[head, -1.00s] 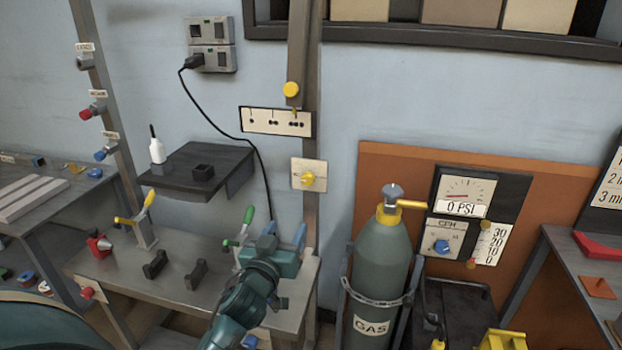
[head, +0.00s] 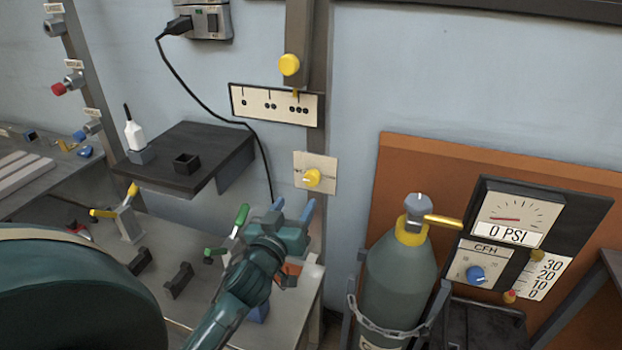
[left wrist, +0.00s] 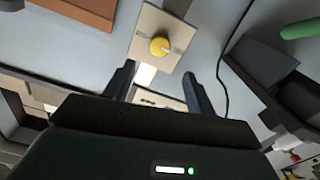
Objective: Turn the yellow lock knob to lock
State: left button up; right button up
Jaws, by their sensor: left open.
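The yellow lock knob (head: 312,177) sits on a pale square plate (head: 329,160) on the grey post. In the left wrist view the knob (left wrist: 159,47) shows beyond the fingertips on its plate (left wrist: 143,24). My left gripper (head: 294,205) is open and empty, below and a little left of the knob in the head view. In the left wrist view its two fingers (left wrist: 164,72) stand apart with the knob past the gap between them, apparently not touched. The lettering on the plate is too small to read. My right gripper is not in view.
A dark shelf (head: 215,150) juts from the wall at left. A yellow round knob (head: 289,65) and dotted panel (head: 248,100) are above.

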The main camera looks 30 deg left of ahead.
aim_at(310, 180)
pick_arm(q)
jog(key=x, duration=1)
jog(key=shift+w+d, duration=0.1)
jog(key=c, duration=1)
